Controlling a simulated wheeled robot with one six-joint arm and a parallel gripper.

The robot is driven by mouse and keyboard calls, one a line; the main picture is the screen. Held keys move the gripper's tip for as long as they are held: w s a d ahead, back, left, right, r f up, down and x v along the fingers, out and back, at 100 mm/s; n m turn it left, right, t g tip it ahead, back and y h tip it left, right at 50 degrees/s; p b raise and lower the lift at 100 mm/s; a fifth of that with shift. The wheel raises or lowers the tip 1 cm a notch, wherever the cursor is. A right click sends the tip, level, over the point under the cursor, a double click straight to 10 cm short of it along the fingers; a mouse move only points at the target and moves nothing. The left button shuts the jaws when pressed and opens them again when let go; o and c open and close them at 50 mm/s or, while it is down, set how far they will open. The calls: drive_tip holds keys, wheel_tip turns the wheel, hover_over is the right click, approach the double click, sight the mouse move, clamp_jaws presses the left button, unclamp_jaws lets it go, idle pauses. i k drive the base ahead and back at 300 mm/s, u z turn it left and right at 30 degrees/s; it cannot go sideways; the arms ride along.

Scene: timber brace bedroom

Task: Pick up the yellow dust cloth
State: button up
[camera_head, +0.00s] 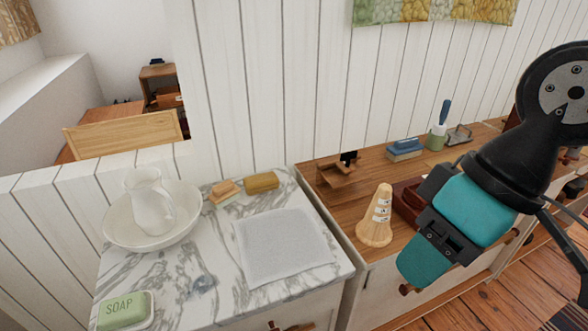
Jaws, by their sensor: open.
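The yellow dust cloth appears to be the small folded mustard-yellow bundle (262,182) at the back of the marble top (180,262), near its right corner and close to the wall. My gripper (432,248), teal and black, hangs from the upper right over the wooden cabinet to the right. It is open and well apart from the cloth, to its right and nearer the camera. Its fingertips are not clearly shown, and I see nothing held in it.
A pale grey cloth (282,246) lies flat in front of the bundle. A tan block or brush (224,192) sits left of it. A white pitcher (150,202) stands in a basin (115,232); green soap (122,312) is front left. A beige cone (376,222) stands on the cabinet.

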sight(256, 184)
drive_tip(key=u, duration=0.2)
drive_tip(key=i, duration=0.85)
drive_tip(key=u, duration=0.45)
